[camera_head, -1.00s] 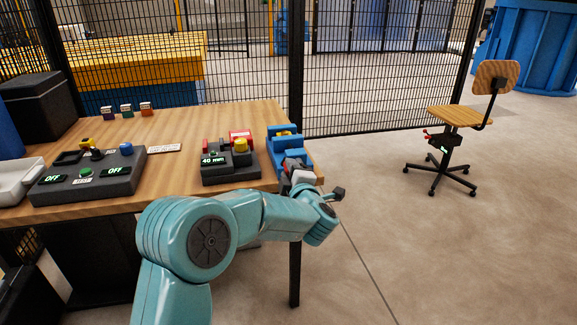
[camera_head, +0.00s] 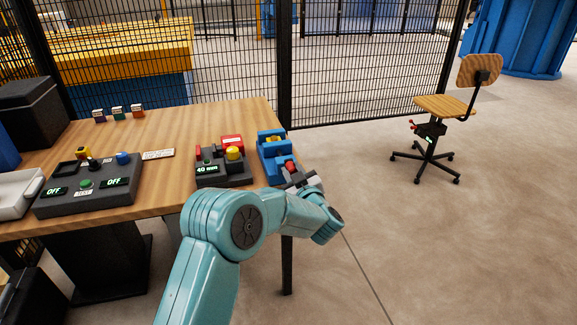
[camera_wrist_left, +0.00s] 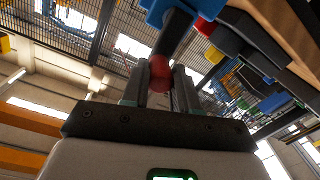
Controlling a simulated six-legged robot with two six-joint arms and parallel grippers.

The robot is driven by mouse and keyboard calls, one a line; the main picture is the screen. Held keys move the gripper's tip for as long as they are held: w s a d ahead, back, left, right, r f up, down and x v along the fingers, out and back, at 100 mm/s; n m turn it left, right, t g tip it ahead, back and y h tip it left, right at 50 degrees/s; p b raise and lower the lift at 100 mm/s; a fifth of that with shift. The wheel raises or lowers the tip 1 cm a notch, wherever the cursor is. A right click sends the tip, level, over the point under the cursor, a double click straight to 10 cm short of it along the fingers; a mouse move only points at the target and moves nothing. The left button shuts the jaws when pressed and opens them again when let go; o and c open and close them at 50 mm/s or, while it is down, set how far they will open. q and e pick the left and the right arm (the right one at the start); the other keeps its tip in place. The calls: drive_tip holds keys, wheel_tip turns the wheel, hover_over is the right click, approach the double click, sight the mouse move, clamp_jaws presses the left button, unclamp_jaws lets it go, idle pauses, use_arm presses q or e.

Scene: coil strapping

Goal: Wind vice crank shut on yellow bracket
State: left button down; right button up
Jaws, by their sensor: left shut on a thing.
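The blue vice (camera_head: 268,160) stands at the right front corner of the wooden table. The yellow bracket (camera_head: 272,139) sits in it toward the back; I cannot tell whether the jaws touch it. The red crank knob (camera_head: 289,165) shows at the vice's front. My left gripper (camera_head: 293,177) reaches it from the front, wrist out past the table edge. In the left wrist view my left gripper (camera_wrist_left: 160,86) is shut on the red knob (camera_wrist_left: 160,70), with the dark crank arm (camera_wrist_left: 173,35) running up to the blue vice (camera_wrist_left: 200,6). My right gripper is out of view.
A dark box reading 40 mm (camera_head: 222,173) with a yellow button stands just left of the vice. A control panel (camera_head: 85,188) reading OFF lies farther left. A mesh fence (camera_head: 360,80) runs behind. The floor right of the table is open up to a chair (camera_head: 440,107).

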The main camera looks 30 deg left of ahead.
use_arm(q)
drive_tip(key=shift+w+d+f+m+p, duration=0.2)
drive_tip(key=shift+w+d+m+p, duration=0.4)
drive_tip(key=shift+m, duration=0.85)
drive_tip(key=shift+w+d+f+m+p, duration=0.15)
drive_tip(key=shift+w+m+p, duration=0.1)
drive_tip(key=shift+m+p, duration=0.9)
drive_tip(key=shift+w+d+f+m+p, duration=0.2)
drive_tip(key=shift+w+d+m+p, duration=0.25)
drive_tip(key=shift+m, duration=1.25)
drive_tip(key=shift+f, duration=0.1)
drive_tip(key=c, duration=0.9)
unclamp_jaws()
drive_tip(key=v, duration=1.6)
drive_tip(key=shift+s+f+b, duration=0.1)
drive_tip(key=shift+f+b, duration=0.1)
drive_tip(key=shift+b, duration=0.2)
drive_tip(key=shift+o, duration=0.2)
drive_tip(key=shift+d, duration=0.1)
